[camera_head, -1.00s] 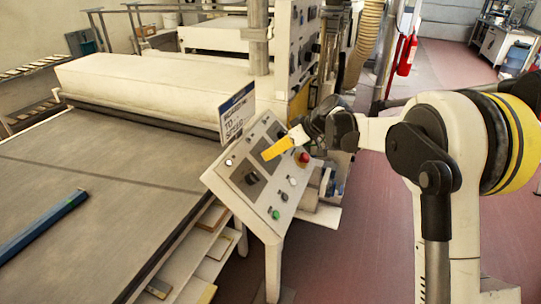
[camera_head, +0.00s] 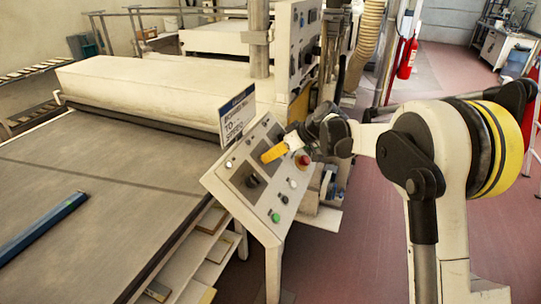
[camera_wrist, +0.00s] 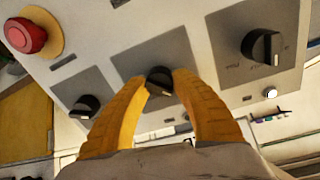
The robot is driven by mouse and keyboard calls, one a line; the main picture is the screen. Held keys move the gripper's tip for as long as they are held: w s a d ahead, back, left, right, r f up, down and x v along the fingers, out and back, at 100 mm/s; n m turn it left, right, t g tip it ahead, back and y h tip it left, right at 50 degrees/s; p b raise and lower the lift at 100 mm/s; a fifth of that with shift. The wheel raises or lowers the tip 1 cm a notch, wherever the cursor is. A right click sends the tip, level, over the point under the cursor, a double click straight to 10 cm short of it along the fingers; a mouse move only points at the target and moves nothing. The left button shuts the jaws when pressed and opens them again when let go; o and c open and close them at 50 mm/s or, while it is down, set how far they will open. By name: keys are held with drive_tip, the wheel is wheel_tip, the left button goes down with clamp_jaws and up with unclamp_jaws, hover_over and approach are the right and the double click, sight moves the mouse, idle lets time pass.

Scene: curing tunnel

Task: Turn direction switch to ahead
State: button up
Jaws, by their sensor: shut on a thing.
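The sloped control panel (camera_head: 258,208) stands beside the belt in the head view. My gripper (camera_head: 268,154) reaches it from the right, its yellow fingers at the upper part of the panel face. In the wrist view my gripper (camera_wrist: 160,84) is shut on the middle black rotary switch (camera_wrist: 159,78), one finger on each side of it. A second black switch (camera_wrist: 86,106) is to its left and a larger one (camera_wrist: 262,46) to its right, both on dark plates. The labels are too small to read, so I cannot tell by name which is the direction switch.
A red emergency stop (camera_wrist: 26,36) on a yellow ring sits on the same panel. A green button (camera_head: 276,217) is at the panel's lower edge. A sign (camera_head: 238,113) stands at its top edge. A blue bar (camera_head: 42,228) lies on the belt (camera_head: 110,190).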

drive_tip(key=m, duration=0.4)
drive_tip(key=shift+m+p, duration=0.35)
drive_tip(key=shift+m, duration=0.05)
clamp_jaws()
drive_tip(key=m, duration=0.4)
drive_tip(key=shift+w+m, duration=0.1)
drive_tip(key=shift+m, duration=0.2)
drive_tip(key=m+p, duration=0.1)
drive_tip(key=m, duration=0.3)
drive_tip(key=shift+d+g, duration=0.1)
drive_tip(key=shift+g, duration=0.2)
drive_tip(key=shift+f+m, duration=0.1)
drive_tip(key=shift+m, duration=1.9)
drive_tip(key=o, duration=1.2)
unclamp_jaws()
